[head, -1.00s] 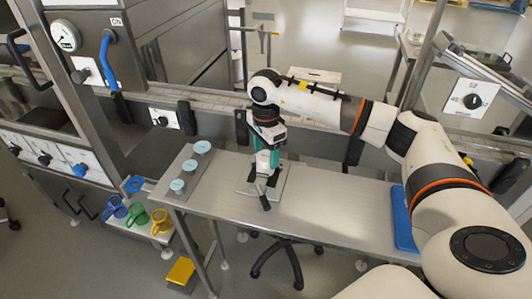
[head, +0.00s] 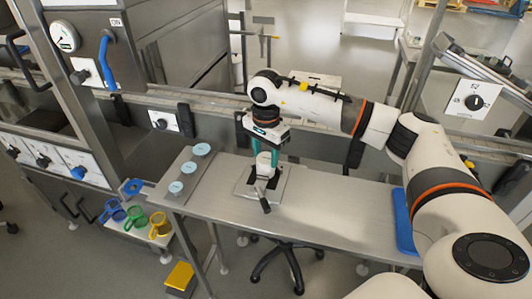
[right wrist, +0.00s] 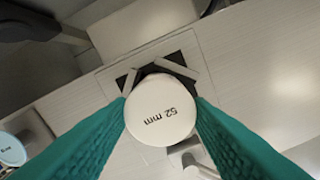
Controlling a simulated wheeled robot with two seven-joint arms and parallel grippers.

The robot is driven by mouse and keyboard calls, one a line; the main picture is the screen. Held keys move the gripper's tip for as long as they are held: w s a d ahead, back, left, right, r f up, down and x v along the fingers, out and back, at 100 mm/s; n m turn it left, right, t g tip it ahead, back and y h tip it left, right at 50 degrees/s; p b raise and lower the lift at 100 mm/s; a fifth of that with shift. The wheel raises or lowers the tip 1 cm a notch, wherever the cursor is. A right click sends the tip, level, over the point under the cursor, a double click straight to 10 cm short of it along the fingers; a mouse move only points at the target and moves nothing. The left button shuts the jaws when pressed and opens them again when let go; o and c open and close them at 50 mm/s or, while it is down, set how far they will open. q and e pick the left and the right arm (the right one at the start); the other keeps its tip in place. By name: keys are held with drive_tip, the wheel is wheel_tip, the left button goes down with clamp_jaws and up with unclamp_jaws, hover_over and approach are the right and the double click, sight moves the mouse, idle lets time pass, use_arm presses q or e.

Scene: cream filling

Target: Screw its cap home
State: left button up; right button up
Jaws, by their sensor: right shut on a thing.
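A round white cap (right wrist: 160,108) marked "52 mm" shows face-on in the right wrist view. My right gripper (right wrist: 160,118) has its two teal fingers on opposite sides of the cap, shut on it. In the head view the right gripper (head: 264,163) points straight down over a holder (head: 243,190) on the steel bench, which has dark jaws and a handle (head: 264,205). The cap sits above the middle of the holder's jaws. My left gripper is not in view.
A grey strip (head: 188,182) with light blue discs (head: 201,149) lies on the bench's left end. Blue, green and yellow (head: 159,222) items sit on a lower shelf at left. A blue tray (head: 404,222) is at the right end. The bench (head: 335,210) between is clear.

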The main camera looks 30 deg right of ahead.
sight(266, 158)
drive_tip(key=m, duration=0.2)
drive_tip(key=shift+m, duration=0.4)
drive_tip(key=shift+c, duration=1.2)
drive_tip(key=m, duration=0.3)
drive_tip(key=shift+c, duration=0.6)
drive_tip(key=o, duration=1.3)
drive_tip(key=shift+o, duration=0.2)
wheel_tip(266, 158, up, 12)
drive_tip(key=shift+f, duration=0.15)
